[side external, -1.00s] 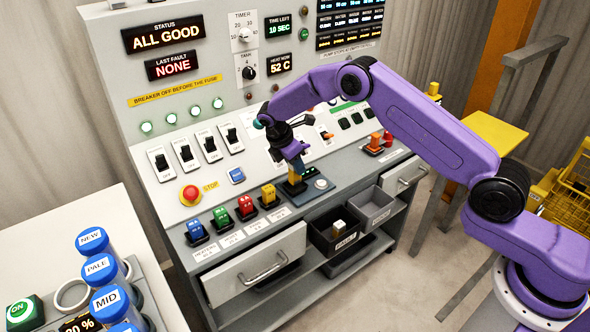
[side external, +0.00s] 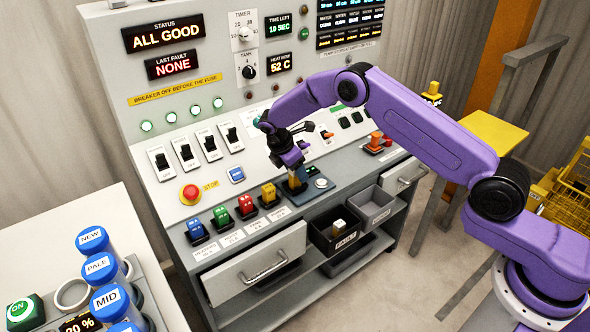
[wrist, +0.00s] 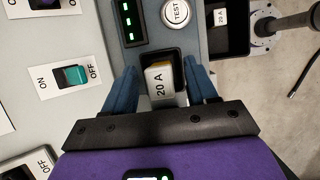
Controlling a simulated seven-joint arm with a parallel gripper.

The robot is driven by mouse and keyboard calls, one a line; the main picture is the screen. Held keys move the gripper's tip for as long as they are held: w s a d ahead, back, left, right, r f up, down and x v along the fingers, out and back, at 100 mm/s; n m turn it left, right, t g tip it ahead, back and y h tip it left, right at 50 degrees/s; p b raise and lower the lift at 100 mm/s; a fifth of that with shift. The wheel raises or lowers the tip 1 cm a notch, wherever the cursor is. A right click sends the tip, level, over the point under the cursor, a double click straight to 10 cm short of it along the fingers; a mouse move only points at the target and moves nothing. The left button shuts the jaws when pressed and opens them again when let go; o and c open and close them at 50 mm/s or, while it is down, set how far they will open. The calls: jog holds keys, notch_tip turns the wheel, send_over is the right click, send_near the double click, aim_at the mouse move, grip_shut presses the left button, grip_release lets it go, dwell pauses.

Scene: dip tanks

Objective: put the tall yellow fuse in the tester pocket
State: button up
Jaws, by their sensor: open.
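The tall yellow fuse (wrist: 161,88), with a white 20 A label on its top, stands in the dark-rimmed tester pocket (wrist: 176,52) beside the TEST button; how deep it sits is hard to tell. In the side view the fuse (side external: 296,181) shows only partly, below my gripper (side external: 298,174). In the wrist view my gripper (wrist: 163,84) is open, its blue fingers on either side of the fuse with small gaps showing.
Blue (side external: 196,230), green (side external: 221,217), red (side external: 246,206) and orange-yellow (side external: 269,195) fuses stand in a row left of the gripper. A black bin (side external: 325,238) holding a pale-topped fuse sits below the ledge. A drawer (side external: 255,262) is pulled out.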

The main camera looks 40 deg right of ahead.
jog(key=v, duration=1.2)
jog(key=shift+a+r, duration=0.15)
jog(key=s+a+r+m+y, duration=0.15)
jog(key=s+r, duration=0.35)
jog(key=s, duration=0.5)
jog(key=s+a+r+m+y, duration=0.1)
jog(key=s+a+r, duration=0.25)
jog(key=s, duration=0.65)
jog(key=s+d+m+y, duration=0.1)
jog(key=s+d, duration=0.4)
jog(key=s, duration=0.7)
jog(key=s+d+m+y, duration=0.1)
jog(key=s+d, duration=0.5)
jog(key=s, duration=0.7)
jog(key=shift+d+m, duration=0.25)
jog(key=shift+m, duration=0.2)
